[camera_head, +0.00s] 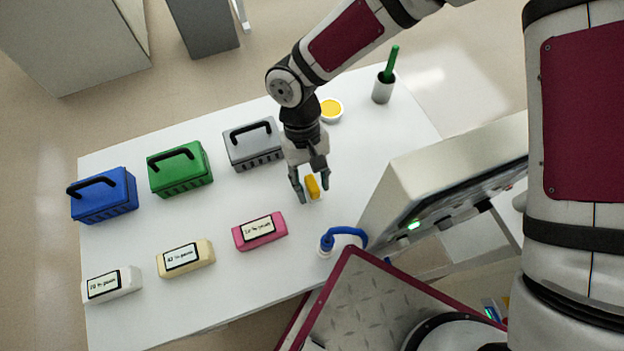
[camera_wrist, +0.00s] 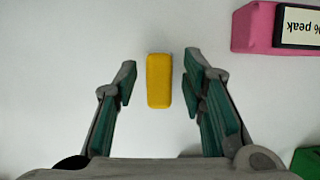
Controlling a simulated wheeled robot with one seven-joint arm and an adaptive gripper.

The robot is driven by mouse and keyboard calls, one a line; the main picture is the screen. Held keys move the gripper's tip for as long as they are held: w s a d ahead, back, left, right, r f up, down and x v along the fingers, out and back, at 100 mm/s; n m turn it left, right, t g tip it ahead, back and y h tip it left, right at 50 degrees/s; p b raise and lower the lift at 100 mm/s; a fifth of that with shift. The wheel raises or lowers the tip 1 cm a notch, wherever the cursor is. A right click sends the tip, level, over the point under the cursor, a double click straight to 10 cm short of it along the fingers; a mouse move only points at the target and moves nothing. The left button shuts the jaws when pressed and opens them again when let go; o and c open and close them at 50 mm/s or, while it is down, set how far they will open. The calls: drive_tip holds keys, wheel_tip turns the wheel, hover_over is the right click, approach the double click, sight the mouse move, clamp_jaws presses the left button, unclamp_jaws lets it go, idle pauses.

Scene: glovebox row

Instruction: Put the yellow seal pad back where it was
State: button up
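The yellow seal pad (camera_head: 313,186) is a small yellow block lying on the white table, right of the grey box. My gripper (camera_head: 311,195) is over it with its fingers pointing down. In the wrist view the pad (camera_wrist: 159,80) lies between the two green-padded fingertips (camera_wrist: 158,85), with a clear gap on each side. My gripper is open and holds nothing. A round white dish with a yellow top (camera_head: 330,109) stands behind my gripper near the table's back edge.
Blue (camera_head: 104,197), green (camera_head: 180,169) and grey (camera_head: 252,146) handled boxes stand on the table (camera_head: 219,210). White (camera_head: 112,285), cream (camera_head: 186,259) and pink (camera_head: 260,231) labelled blocks lie in front. A cup with a green stick (camera_head: 383,90) and a blue-hosed item (camera_head: 342,239) stand right.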

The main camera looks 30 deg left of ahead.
drive_tip(key=p+v, duration=0.2)
drive_tip(key=v, duration=1)
idle(0.4)
